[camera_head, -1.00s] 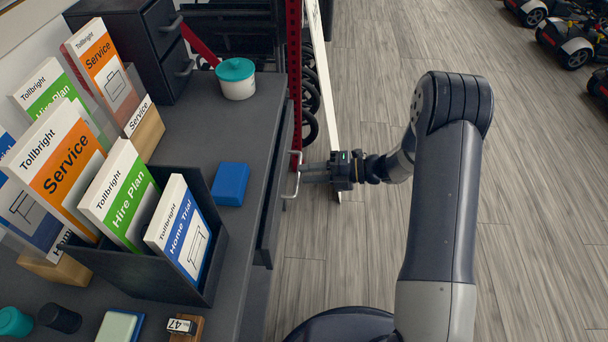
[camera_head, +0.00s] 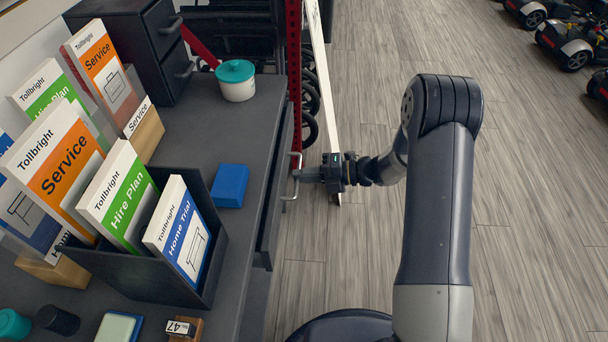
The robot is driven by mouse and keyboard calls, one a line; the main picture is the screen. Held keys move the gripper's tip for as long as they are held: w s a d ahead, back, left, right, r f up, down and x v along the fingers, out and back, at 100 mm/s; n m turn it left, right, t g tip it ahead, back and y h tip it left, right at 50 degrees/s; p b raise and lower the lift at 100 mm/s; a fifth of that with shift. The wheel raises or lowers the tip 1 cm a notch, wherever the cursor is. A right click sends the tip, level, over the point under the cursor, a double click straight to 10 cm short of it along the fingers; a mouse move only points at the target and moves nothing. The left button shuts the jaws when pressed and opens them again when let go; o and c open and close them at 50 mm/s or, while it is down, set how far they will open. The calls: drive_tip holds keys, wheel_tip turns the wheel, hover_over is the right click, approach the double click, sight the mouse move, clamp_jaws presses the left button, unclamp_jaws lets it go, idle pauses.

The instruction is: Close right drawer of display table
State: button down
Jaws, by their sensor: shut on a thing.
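The dark grey display table (camera_head: 190,135) runs along the left in the head view. Its drawer (camera_head: 267,245) shows as a narrow dark strip beside the table's right edge. I cannot tell exactly how far out it stands. A pale metal handle (camera_head: 287,197) is on the drawer's front. My gripper (camera_head: 301,175) reaches in from the right, level with the handle, and is shut on it. The fingertips are small and partly hidden at the handle.
A box of brochures (camera_head: 140,267), a blue block (camera_head: 230,185) and a teal-lidded pot (camera_head: 236,82) are on the table. A red upright (camera_head: 294,70) and a white panel (camera_head: 322,75) stand beyond the gripper.

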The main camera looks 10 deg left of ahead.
idle(0.3)
drive_tip(key=x, duration=0.2)
drive_tip(key=p+x, duration=0.1)
drive_tip(key=x, duration=0.1)
drive_tip(key=shift+a+r, duration=0.1)
drive_tip(key=shift+r, duration=0.35)
drive_tip(key=c, duration=1.5)
unclamp_jaws()
drive_tip(key=shift+a, duration=0.15)
drive_tip(key=p, duration=0.2)
approach(284, 175)
drive_tip(key=shift+w+d+f, duration=0.1)
drive_tip(key=shift+w+d, duration=0.15)
drive_tip(key=shift+d, duration=0.55)
